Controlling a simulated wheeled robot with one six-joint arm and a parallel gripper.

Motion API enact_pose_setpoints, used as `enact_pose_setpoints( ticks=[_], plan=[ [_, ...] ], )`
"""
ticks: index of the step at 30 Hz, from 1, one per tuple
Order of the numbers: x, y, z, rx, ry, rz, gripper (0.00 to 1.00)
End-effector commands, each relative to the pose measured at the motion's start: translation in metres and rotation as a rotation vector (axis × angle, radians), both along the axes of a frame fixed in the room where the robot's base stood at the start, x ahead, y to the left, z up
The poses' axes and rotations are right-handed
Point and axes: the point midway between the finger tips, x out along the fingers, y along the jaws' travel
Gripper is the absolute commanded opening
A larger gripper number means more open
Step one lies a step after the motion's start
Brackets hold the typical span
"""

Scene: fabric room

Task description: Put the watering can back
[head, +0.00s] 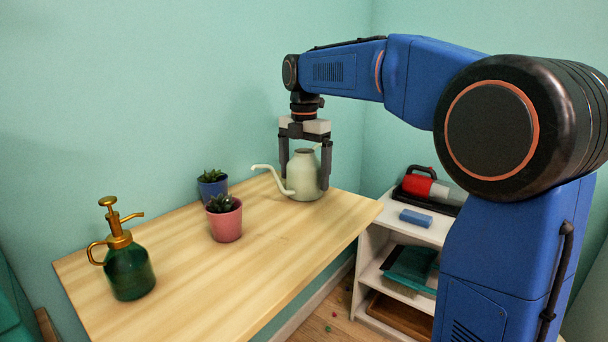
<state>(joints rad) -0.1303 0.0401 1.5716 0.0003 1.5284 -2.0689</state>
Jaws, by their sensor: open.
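A pale cream-green watering can (304,177) stands upright at the far right part of the wooden table (190,265). Its thin spout points left. My gripper (305,176) points straight down over the can, its two dark fingers apart on either side of the body. The left finger is partly behind the spout side, and the right finger hangs along the can's right side. I cannot tell whether either finger touches the can. The can's handle is hidden.
A blue pot (211,187) and a pink pot (225,221), both with succulents, stand left of the can. A green spray bottle (129,265) stands at the near left. A white shelf (372,245) at right holds a red tool (425,187) and a blue block (415,218).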

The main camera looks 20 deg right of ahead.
Motion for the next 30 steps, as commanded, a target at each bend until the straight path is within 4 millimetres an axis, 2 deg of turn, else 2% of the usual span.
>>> enact_pose_setpoints(
  ticks=[5, 12, 18, 24, 30],
  plan=[
    [0.001, 0.0, 0.021, 0.0, -0.002, 0.0, 0.93],
    [0.001, 0.0, 0.068, 0.001, -0.003, 0.0, 0.93],
    [0.001, 0.0, 0.1, 0.001, -0.001, 0.0, 0.93],
    [0.0, 0.0, 0.117, 0.001, -0.001, 0.0, 0.93],
    [0.0, 0.0, 0.12, 0.0, 0.0, 0.0, 0.93]
  ],
)
